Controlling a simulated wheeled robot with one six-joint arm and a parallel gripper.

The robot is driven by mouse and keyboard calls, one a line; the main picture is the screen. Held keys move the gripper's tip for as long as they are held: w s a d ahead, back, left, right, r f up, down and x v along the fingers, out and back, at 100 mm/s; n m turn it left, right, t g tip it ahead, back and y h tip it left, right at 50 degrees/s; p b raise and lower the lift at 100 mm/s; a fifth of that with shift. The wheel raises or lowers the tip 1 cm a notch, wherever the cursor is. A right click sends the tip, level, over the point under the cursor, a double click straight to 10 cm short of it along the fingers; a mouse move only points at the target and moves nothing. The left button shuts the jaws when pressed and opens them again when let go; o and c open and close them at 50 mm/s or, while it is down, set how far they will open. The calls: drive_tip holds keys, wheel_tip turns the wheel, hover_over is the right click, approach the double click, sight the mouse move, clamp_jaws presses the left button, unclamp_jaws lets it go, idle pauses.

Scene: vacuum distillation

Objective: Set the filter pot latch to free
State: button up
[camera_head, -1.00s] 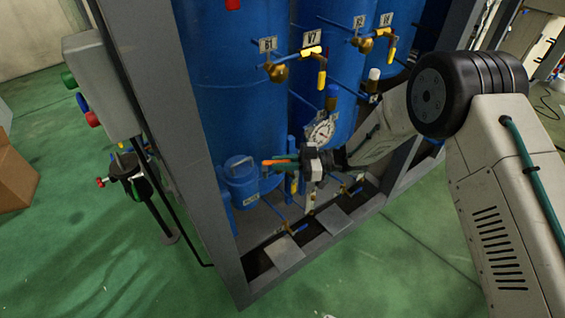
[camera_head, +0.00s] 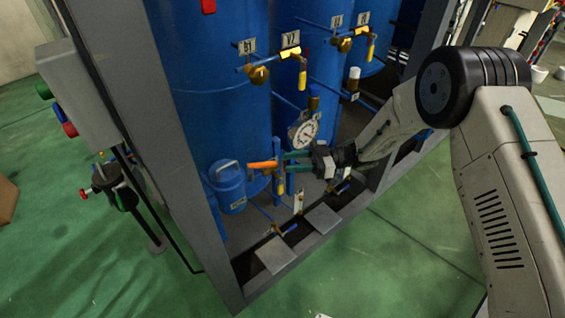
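The filter pot (camera_head: 230,190) is a small blue canister with a looped handle on top, low at the left inside the frame. An orange lever (camera_head: 262,165) lies about level, just right of the pot's top; I cannot tell for sure that it is the latch, or its exact setting. My gripper (camera_head: 284,161) is right of the lever, its two teal fingers apart and pointing left at the lever's right end. The fingers look empty. Whether the tips touch the lever is too small to tell.
A round gauge (camera_head: 303,131) stands just above my gripper. Tall blue tanks (camera_head: 215,100) with yellow-handled valves (camera_head: 302,79) are behind. A grey post (camera_head: 175,150) stands left of the pot. Thin blue pipes and small valves (camera_head: 285,230) lie below. Green floor is open in front.

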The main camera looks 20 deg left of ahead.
drive_tip(key=shift+s+d, duration=0.1)
clamp_jaws()
drive_tip(key=s+d+n+t+y, duration=0.2)
drive_tip(key=s+d+n+t, duration=0.7)
drive_tip(key=s+t, duration=0.4)
approach(264, 167)
drive_tip(key=s+a, duration=0.2)
drive_tip(key=a, duration=0.2)
drive_tip(key=shift+w+a+f+t, duration=0.15)
drive_tip(key=shift+w+a, duration=0.25)
drive_tip(key=shift+w, duration=0.35)
drive_tip(key=shift+w+a+f+t, duration=0.15)
drive_tip(key=shift+w+a, duration=0.25)
drive_tip(key=shift+w, duration=0.35)
